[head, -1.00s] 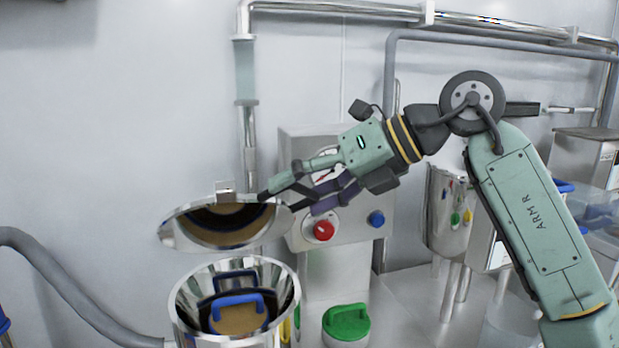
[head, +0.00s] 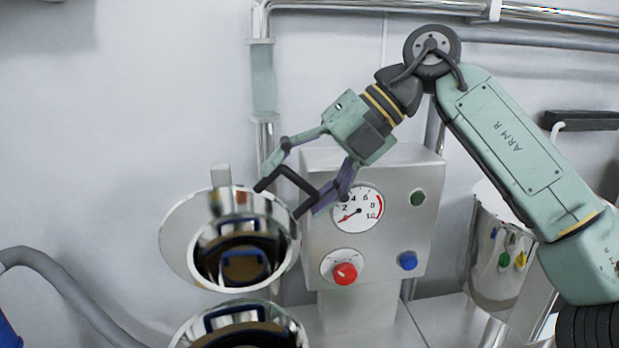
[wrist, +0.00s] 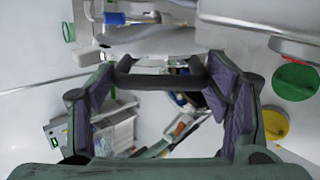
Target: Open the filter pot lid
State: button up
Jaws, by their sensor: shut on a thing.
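The filter pot (head: 290,322) is at the bottom of the head view, with only its shiny upper rim and part of its inside in frame. Its round metal lid (head: 176,240) stands raised above it, steeply tilted back, with its mirror-like underside showing. My gripper (head: 288,192) is at the lid's right upper edge, shut on the black lid handle (head: 296,180). In the wrist view the dark handle bar (wrist: 160,81) spans between my two finger pads (wrist: 165,100). The handle's join to the lid is hard to make out.
A grey control box (head: 318,235) with a gauge (head: 357,208), a red knob (head: 345,274) and a blue button (head: 407,261) stands close right of the lid. A metal vessel (head: 492,255) is farther right. A grey hose (head: 70,298) runs at left. Pipes line the wall.

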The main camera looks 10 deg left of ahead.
jog(key=shift+f, duration=0.1)
dwell(0.3)
jog(key=o, duration=1.6)
jog(key=shift+a, duration=0.1)
jog(key=shift+w, duration=0.1)
jog(key=v, duration=1.2)
jog(key=shift+c, duration=0.5)
